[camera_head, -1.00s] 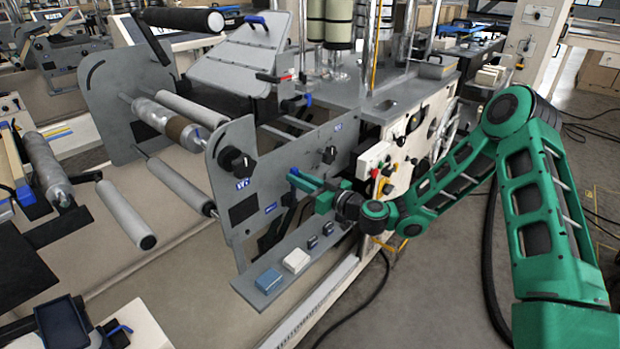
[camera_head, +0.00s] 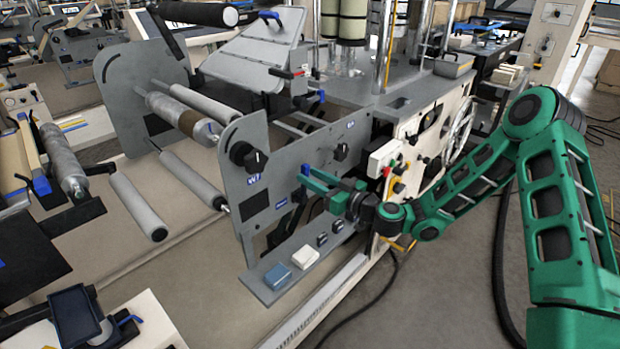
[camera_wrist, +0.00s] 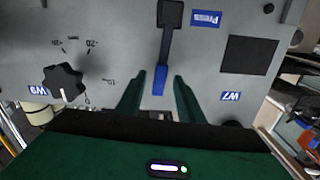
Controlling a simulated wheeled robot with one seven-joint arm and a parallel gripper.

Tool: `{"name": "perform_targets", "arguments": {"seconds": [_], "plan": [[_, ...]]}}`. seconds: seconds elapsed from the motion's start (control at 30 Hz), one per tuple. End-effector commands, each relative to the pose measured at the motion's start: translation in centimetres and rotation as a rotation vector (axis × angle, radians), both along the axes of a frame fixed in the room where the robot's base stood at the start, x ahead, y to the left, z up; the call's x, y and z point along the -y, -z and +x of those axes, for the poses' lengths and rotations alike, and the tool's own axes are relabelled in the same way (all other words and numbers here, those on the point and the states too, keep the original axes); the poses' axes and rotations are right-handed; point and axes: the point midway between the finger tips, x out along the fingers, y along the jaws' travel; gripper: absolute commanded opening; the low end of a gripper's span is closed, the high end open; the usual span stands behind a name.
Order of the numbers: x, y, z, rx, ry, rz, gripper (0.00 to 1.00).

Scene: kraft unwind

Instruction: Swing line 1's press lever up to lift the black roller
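The press lever (camera_wrist: 168,40) is a dark bar with a blue tip, on a grey side plate (camera_wrist: 110,20) beside the blue Press label. The wrist view shows the labels upside down, so the blue tip points upward on the plate. My gripper (camera_wrist: 160,75) is open, its two green fingers on either side of the blue tip, with gaps visible. In the head view my gripper (camera_head: 312,178) is at the plate and hides most of the lever. A black roller (camera_head: 190,13) with a pale end is at the top left, above the grey rollers.
A black knob (camera_wrist: 65,82) with a dial scale is beside the lever. A ledge (camera_head: 257,286) with blue and white blocks juts out below my gripper. A control box (camera_head: 385,158) with coloured buttons is to its right. The floor in front is clear except for cables.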

Motion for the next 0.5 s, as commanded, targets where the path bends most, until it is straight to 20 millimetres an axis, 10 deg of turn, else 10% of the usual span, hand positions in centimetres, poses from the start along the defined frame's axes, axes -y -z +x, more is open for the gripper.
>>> {"name": "perform_targets", "arguments": {"seconds": [0.5], "plan": [[6.6,0.2,-5.4,-0.005,0.002,-0.001,0.34]]}}
